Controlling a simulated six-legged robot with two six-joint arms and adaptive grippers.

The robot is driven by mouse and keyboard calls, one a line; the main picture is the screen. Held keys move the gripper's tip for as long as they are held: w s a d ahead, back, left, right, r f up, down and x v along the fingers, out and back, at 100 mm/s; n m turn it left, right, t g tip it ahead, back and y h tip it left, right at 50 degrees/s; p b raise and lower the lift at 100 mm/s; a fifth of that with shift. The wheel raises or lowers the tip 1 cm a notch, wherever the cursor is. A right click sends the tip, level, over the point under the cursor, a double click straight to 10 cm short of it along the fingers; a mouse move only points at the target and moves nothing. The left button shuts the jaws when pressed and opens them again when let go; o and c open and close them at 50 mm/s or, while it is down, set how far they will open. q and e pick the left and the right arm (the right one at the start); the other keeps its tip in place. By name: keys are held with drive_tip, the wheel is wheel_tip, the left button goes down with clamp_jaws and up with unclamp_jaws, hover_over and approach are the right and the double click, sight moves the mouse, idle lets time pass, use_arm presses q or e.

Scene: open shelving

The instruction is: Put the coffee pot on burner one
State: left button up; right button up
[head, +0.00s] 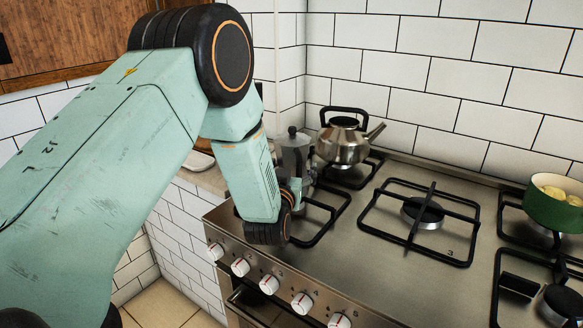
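A grey metal coffee pot (294,152) with a dark lid knob shows behind my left wrist, over the front-left part of the stove. Its lower part is mostly hidden, so I cannot tell whether it rests on the grate or is held above it. The front-left burner grate (327,226) is partly covered by my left arm. My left gripper (302,181) is at the pot's side, largely hidden by the wrist; its fingers cannot be made out clearly. My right gripper is out of view.
A steel kettle (343,143) stands on the back-left burner, close behind the pot. The middle burner (423,213), near a "3" mark, is empty. A green pot (553,208) with yellowish food stands at the right. Control knobs (269,284) line the stove front; a tiled wall is behind.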

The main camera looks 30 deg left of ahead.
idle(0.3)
use_arm(q)
drive_tip(key=shift+s+r, duration=0.1)
drive_tip(key=shift+r, duration=0.15)
drive_tip(key=p+v, duration=0.1)
drive_tip(key=v, duration=1.1)
drive_tip(key=shift+a, duration=0.1)
idle(1.3)
